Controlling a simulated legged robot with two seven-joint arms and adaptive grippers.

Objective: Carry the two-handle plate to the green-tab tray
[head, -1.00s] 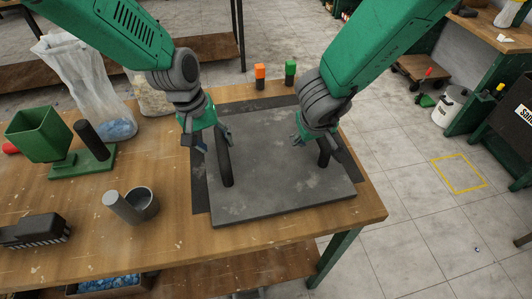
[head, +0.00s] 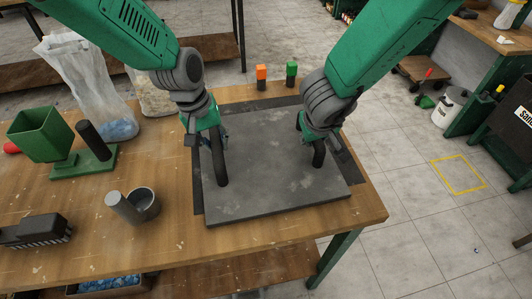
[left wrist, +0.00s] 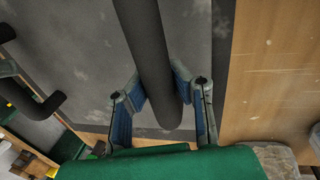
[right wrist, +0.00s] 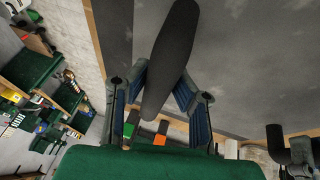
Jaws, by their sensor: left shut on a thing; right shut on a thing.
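The two-handle plate (head: 268,190) is a flat grey slab with two black upright handles, lying on or just over a dark flat sheet (head: 198,192) on the wooden table. My left gripper (head: 217,140) is shut on the left handle (head: 222,172); in the left wrist view its blue-padded fingers (left wrist: 162,110) flank that handle (left wrist: 155,60). My right gripper (head: 312,140) is shut on the right handle (head: 318,157), which passes between its fingers in the right wrist view (right wrist: 165,100). A green tab (head: 291,68) stands behind the plate; I cannot make out a tray under it.
An orange tab (head: 261,73) stands left of the green one. A green bin on a base (head: 40,135), a grey cup (head: 146,200), a black brush (head: 36,230) and clear bags (head: 85,80) occupy the table's left. Open tiled floor (head: 430,215) lies to the right.

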